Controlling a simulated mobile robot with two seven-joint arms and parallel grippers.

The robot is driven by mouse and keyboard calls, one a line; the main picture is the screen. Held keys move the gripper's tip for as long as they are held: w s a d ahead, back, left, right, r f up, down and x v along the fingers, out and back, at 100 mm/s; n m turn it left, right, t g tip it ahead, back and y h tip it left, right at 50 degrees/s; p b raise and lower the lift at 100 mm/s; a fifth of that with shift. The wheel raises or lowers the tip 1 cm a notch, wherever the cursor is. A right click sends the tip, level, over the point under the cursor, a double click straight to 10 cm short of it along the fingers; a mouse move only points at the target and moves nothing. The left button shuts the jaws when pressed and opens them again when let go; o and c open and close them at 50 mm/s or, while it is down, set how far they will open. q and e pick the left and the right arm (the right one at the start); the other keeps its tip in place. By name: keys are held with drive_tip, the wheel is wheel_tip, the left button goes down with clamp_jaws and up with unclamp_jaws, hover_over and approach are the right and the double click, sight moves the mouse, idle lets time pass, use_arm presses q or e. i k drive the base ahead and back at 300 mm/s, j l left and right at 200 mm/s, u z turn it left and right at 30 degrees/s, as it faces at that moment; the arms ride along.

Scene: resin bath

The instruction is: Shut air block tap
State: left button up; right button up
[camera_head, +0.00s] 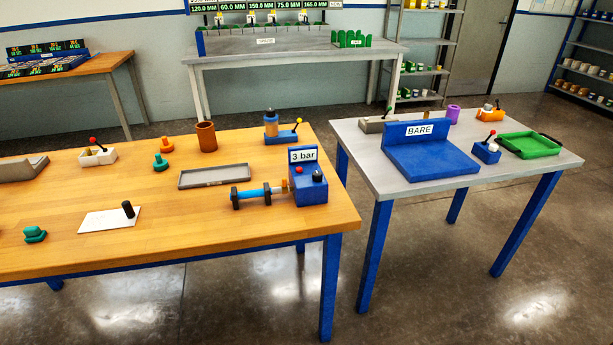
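A blue block labelled "3 bar" (310,188) stands on the right end of the wooden table, with a red knob (299,169) and a dark knob (318,175) on it. A light-blue tube piece with dark end discs (252,194) lies against its left side. Small blocks with ball-topped levers stand elsewhere: a white one (98,157) and a blue one (282,137) on the wooden table, and a blue one (486,153) on the grey table. No writing names any of them as the air block, and I cannot tell the tap's position. Neither gripper is in view.
The wooden table (180,236) also holds a grey tray (215,176), a brown cup (206,137) and a white plate with a black peg (105,219). The grey table (375,160) bears a blue "BARE" stand (430,160) and a green tray (530,145). A floor gap separates the tables.

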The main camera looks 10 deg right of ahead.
sight(317, 175)
drive_tip(key=i, duration=0.65)
drive_tip(key=z, duration=1.65)
